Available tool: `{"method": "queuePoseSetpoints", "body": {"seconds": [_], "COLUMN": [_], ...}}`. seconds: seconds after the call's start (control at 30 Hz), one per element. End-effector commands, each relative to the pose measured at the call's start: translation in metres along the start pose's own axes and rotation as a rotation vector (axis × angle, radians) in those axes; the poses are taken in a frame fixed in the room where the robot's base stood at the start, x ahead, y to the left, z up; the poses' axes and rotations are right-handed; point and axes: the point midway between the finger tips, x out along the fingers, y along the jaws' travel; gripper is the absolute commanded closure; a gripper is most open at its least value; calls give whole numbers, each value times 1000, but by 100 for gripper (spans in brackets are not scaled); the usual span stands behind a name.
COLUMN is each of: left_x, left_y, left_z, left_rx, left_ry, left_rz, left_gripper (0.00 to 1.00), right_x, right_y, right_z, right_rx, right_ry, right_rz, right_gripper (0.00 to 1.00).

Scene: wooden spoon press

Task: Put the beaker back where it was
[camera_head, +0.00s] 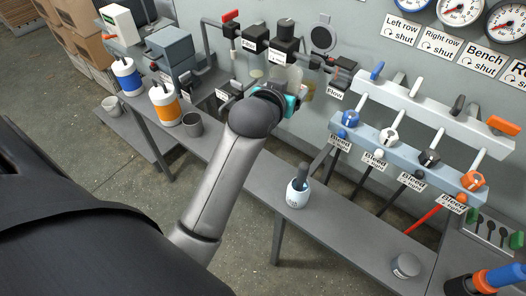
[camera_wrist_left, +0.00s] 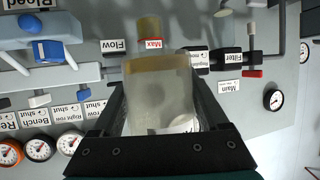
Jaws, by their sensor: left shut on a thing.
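The beaker (camera_wrist_left: 160,98) is a translucent vessel with a tan band near one end. It fills the middle of the left wrist view, between the two dark fingers of my left gripper (camera_wrist_left: 160,86). The gripper is shut on it. In the head view my left gripper (camera_head: 287,98) is up at the wall panel, beside the filter and flow fittings. Part of the pale, see-through beaker (camera_head: 294,77) shows just beyond it, and the rest is hidden. I cannot tell whether the beaker touches anything else. My right gripper is not in view.
Below runs a narrow grey bench (camera_head: 262,190). A white bottle with a dark top (camera_head: 297,190), a grey cup (camera_head: 192,124), an orange-banded container (camera_head: 166,106) and a grey tin (camera_head: 405,266) stand on it. Bleed valves (camera_head: 389,136) line the panel at right. Bench between bottle and tin is clear.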

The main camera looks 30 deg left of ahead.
Motion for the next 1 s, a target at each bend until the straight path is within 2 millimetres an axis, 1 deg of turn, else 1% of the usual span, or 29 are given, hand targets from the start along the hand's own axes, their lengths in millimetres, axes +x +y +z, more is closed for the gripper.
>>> {"method": "queuePoseSetpoints", "body": {"seconds": [0.03, 0.1, 0.2, 0.33, 0.47, 0.57, 0.7, 0.9, 1.0], "left_x": [4, 7, 9, 10, 14, 22, 37, 57, 65], "left_y": [-9, -20, -32, -41, -44, -44, -44, -43, -43], "left_z": [18, 36, 55, 70, 85, 105, 140, 185, 203], "left_rx": [0, -2, -5, -7, -8, -8, -9, -8, -8], "left_ry": [-8, -5, 1, 7, 9, 7, 7, 8, 10], "left_rz": [-13, -25, -37, -45, -48, -48, -48, -48, -48], "left_gripper": [84, 84, 84, 84, 84, 84, 84, 84, 84], "right_x": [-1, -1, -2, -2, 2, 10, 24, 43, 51], "right_y": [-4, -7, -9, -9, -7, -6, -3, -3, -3], "right_z": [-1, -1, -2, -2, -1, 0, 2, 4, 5], "right_rx": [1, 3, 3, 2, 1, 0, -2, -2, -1], "right_ry": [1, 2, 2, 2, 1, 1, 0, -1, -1], "right_rz": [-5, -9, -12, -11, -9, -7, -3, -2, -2], "right_gripper": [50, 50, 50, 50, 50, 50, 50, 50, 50]}}
